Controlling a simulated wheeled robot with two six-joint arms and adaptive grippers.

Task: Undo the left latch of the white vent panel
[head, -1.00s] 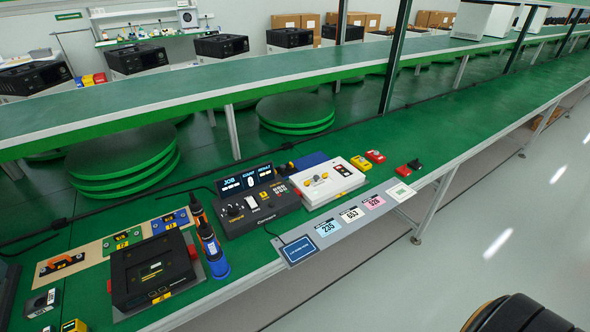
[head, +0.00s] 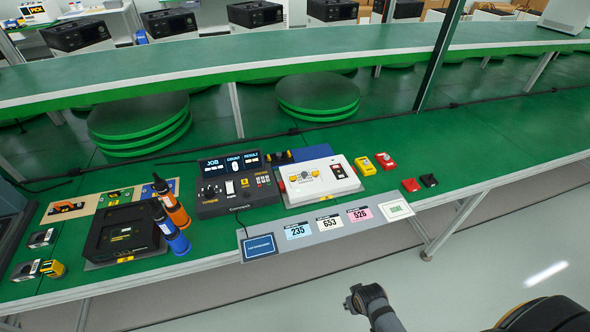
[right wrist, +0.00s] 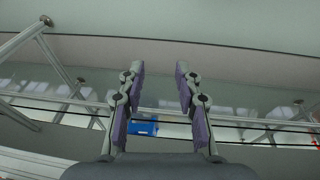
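I cannot make out a vent panel or its latches for certain. A white box (head: 318,184) with yellow knobs and a dark switch lies on the green bench, right of a black control unit. Whether it is the vent panel I cannot tell. My right gripper (right wrist: 160,70) is open and empty in the right wrist view, its two purple-padded fingers apart, with floor and metal frame legs beyond. Part of my arm (head: 374,306) shows at the bottom of the head view, clear of the bench. My left gripper is not in view.
The black control unit (head: 237,187) has lit screens. Left of it are a black tray (head: 122,236) and orange and blue bottles. A grey label strip (head: 325,226) runs along the front edge. Small red and yellow blocks sit right. A raised green shelf (head: 190,78) runs behind.

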